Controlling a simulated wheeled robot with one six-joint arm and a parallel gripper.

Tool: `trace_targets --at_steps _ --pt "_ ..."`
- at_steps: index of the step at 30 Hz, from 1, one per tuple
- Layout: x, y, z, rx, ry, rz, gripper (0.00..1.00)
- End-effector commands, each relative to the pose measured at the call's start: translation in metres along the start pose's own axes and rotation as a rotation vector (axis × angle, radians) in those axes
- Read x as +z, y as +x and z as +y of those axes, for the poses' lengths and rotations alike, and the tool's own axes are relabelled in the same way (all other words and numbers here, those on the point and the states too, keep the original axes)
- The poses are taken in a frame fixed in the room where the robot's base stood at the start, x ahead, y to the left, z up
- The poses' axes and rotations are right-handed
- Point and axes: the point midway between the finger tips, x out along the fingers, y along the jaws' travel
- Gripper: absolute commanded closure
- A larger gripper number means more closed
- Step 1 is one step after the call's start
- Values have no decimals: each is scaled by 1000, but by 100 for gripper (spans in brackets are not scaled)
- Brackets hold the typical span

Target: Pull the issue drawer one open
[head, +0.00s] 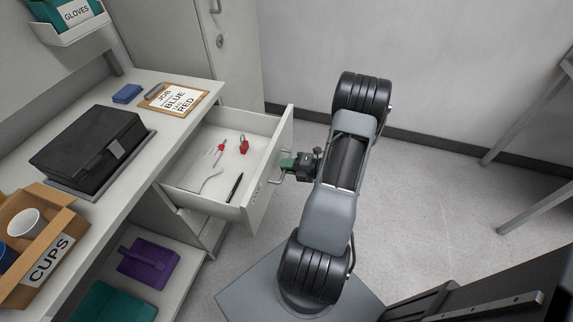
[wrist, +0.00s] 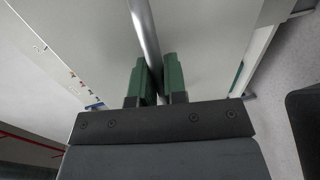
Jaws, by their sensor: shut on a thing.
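The issue drawer (head: 180,186) is pulled out from under the counter, with its white inside in view in the head view. Its front panel (head: 270,175) faces my arm and bears a bar handle. My gripper (head: 288,164) is at the handle, on the outer side of the front panel. In the wrist view, the two green fingers (wrist: 155,82) are closed on the metal handle bar (wrist: 147,38), one on each side. Inside the drawer lie two red-ended items (head: 243,144), a black pen-like item (head: 235,187) and some thin pale items.
On the counter stand a black case (head: 88,146), a clipboard (head: 173,99), a blue block (head: 127,93) and a cardboard cups box (head: 32,252).

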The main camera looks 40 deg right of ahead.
Motion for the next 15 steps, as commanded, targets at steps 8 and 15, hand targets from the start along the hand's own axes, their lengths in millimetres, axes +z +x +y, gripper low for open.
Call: trace_targets --at_steps 8,15 --pt "0 0 -1 -1 1 3 79" --pt "0 0 0 -1 1 1 64"
